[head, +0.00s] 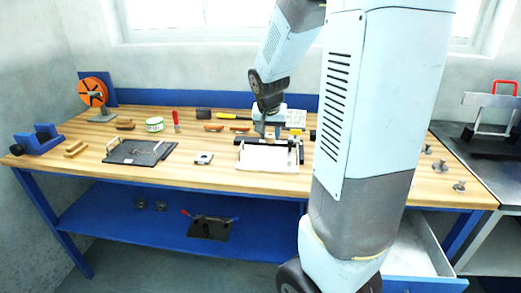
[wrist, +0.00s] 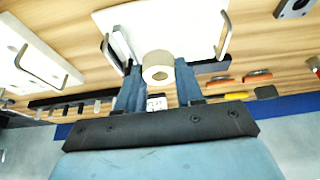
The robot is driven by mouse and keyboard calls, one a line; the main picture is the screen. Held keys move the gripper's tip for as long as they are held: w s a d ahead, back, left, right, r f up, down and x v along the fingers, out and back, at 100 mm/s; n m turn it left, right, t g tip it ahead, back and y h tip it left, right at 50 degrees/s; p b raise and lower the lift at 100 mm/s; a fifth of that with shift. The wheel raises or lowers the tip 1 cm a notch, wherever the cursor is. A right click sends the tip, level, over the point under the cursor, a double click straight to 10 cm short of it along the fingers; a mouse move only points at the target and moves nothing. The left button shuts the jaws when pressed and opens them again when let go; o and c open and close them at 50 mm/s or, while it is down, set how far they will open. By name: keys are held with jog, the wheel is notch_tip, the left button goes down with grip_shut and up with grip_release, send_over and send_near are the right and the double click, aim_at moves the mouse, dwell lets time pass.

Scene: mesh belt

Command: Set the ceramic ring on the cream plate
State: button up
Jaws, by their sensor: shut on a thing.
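A pale cream plate (wrist: 140,20) with metal handles at two sides lies beyond the ring in that view. The ring overlaps the plate's edge in the picture; I cannot tell its height above it. In the head view the plate (head: 266,181) lies at the bench's front middle, with my gripper (head: 269,134) over its back part. The ring is too small to make out there.
A second pale plate with a handle (wrist: 25,55) lies at the left of the wrist view. In the head view, a dark plate with handles (head: 128,156) and a small block (head: 203,158) lie left of the cream plate. Tools (head: 232,116) line the bench's back.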

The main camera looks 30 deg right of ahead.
send_near(260, 155)
jog(key=shift+w+d+f, duration=0.4)
jog(key=shift+d+f, duration=0.15)
jog(key=shift+f, duration=0.15)
jog(key=shift+w+f, duration=0.5)
jog(key=shift+f, duration=1.7)
jog(key=shift+f, duration=0.1)
jog(key=o, duration=1)
